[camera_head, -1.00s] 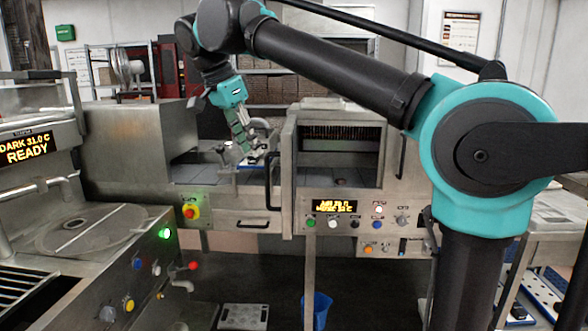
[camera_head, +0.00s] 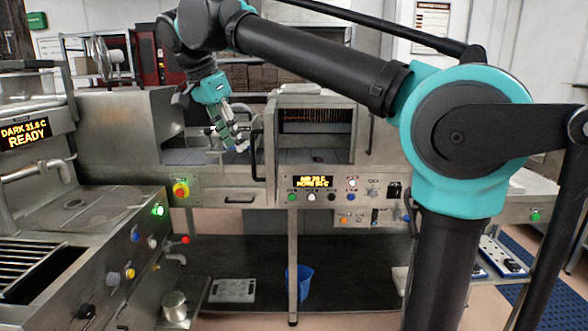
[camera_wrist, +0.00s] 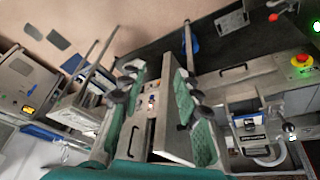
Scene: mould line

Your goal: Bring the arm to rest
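My arm with black links and teal joints crosses the head view from right to upper left. My gripper (camera_head: 232,142) hangs at its far end, pointing down in front of the open bay of the steel machine (camera_head: 165,118). In the wrist view the two green padded fingers of my gripper (camera_wrist: 160,88) stand wide apart. Nothing is held between them; machine panels and floor show through the gap. Whether a fingertip touches the bay cannot be told.
A control bench with a lit READY display (camera_head: 25,132) stands at left. A second bay (camera_head: 315,142) with a steel frame is right of my gripper. A blue bucket (camera_head: 299,282) and a metal pot (camera_head: 175,306) are below. Some floor in front is open.

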